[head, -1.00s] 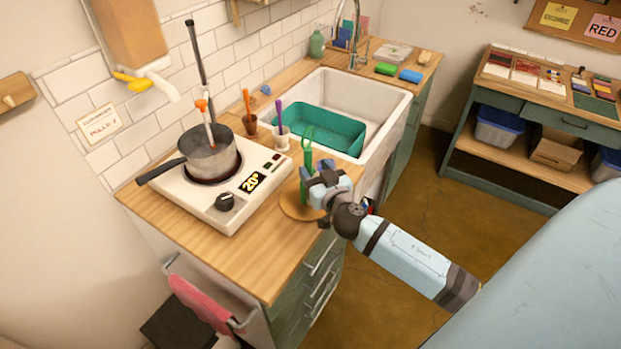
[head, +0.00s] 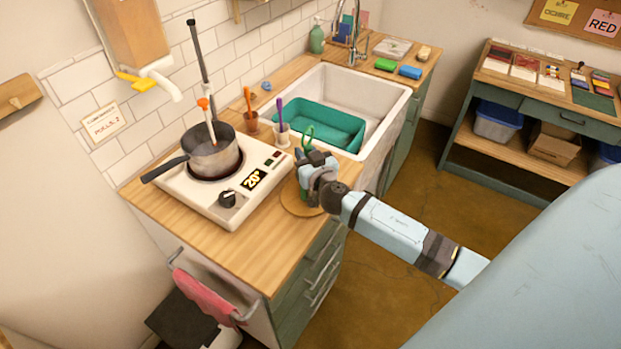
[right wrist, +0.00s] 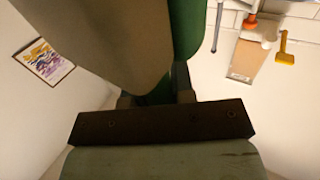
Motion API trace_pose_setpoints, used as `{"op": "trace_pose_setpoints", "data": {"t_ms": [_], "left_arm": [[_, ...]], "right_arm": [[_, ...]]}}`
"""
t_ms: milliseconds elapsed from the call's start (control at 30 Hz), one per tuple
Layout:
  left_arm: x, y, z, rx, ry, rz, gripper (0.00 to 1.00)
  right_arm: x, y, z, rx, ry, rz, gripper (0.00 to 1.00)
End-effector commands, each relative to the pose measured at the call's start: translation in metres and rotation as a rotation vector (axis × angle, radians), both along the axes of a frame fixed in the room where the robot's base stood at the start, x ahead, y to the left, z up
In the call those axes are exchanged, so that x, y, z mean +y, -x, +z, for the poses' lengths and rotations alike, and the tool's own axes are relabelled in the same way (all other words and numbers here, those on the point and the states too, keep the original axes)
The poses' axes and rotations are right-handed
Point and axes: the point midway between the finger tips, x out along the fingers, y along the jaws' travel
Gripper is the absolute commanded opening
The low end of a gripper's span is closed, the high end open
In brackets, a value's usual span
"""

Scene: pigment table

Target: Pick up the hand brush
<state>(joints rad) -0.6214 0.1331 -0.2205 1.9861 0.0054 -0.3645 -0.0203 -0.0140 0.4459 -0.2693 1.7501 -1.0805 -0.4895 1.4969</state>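A green upright object with a looped top (head: 308,133) stands at a round wooden board (head: 297,207) on the counter's front edge; it may be the hand brush, but my gripper hides most of it. My right gripper (head: 306,165) is at its shaft. In the right wrist view dark green (right wrist: 160,92) shows between the finger bases, and a large beige piece (right wrist: 105,40) fills the near upper part. Whether the fingers are closed on the green part is unclear. My left gripper is not in view.
A hot plate (head: 235,190) with a saucepan (head: 210,157) stands left of the gripper. Two small pots with tools (head: 282,137) stand just behind. The sink (head: 385,95) holds a green basin (head: 318,118). A pink cloth (head: 207,298) hangs in front.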

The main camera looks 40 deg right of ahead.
Motion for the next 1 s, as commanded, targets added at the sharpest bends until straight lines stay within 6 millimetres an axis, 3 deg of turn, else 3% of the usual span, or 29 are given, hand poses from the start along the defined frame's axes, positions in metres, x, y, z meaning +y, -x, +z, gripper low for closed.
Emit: {"op": "trace_pose_setpoints", "data": {"t_ms": [367,567,667,1000], "left_arm": [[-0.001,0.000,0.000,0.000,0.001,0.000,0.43],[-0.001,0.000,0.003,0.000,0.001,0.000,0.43],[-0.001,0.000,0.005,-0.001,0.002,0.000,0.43],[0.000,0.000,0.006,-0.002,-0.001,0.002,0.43]], "right_arm": [[0.000,0.000,0.002,-0.001,0.000,0.000,0.00],[0.000,0.000,0.019,-0.003,-0.001,-0.001,0.00],[0.000,0.000,0.039,-0.005,-0.001,0.000,0.00],[0.000,0.000,0.138,-0.007,0.000,0.001,0.00]]}}
